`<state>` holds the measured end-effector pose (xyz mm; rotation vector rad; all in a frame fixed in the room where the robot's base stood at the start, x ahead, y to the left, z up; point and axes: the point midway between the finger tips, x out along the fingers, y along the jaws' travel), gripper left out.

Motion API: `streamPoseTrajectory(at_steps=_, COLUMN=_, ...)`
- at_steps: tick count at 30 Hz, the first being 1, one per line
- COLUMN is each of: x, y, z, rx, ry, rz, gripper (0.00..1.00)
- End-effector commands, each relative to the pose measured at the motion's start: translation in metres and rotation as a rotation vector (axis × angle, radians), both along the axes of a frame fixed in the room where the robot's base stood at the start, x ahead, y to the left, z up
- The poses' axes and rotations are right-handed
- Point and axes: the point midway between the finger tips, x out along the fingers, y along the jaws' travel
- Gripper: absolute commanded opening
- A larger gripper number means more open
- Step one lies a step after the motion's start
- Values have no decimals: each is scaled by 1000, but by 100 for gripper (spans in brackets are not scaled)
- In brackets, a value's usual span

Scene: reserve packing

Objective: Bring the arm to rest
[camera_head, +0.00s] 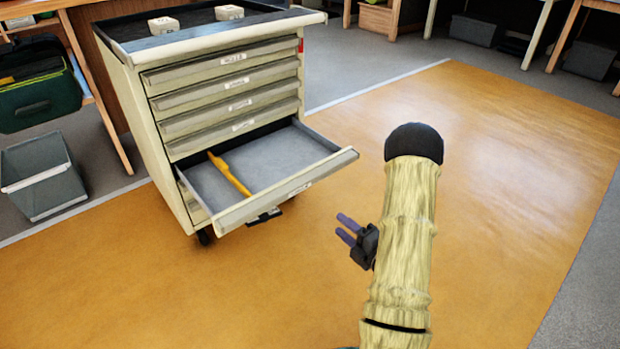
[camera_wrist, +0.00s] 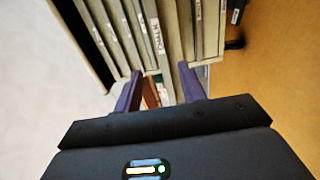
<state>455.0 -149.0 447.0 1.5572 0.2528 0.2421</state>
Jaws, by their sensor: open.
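My arm (camera_head: 403,240) stands up in the lower right of the head view, in front of and to the right of the drawer cabinet. My gripper (camera_head: 347,229) sticks out to the left of the arm, its two purple fingers apart with nothing seen between them. In the wrist view my gripper (camera_wrist: 160,92) also shows open, its fingers pointing toward the cabinet (camera_wrist: 140,30). It is apart from the cabinet, to the right of the open drawer in the head view.
Two small white blocks (camera_head: 163,25) (camera_head: 229,12) sit on top. A grey bin (camera_head: 45,178) stands left. The orange floor (camera_head: 520,150) on the right is clear.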

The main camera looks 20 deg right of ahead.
Motion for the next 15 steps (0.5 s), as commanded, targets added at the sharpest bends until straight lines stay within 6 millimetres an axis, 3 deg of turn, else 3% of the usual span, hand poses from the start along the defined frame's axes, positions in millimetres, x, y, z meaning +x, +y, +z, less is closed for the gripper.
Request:
streamPoseTrajectory(at_steps=8, x=8, y=4, z=8, rx=6, ry=52, rz=0, gripper=40)
streamPoseTrajectory(at_steps=15, x=35, y=18, z=34, rx=72, ry=302, rz=-66, gripper=40)
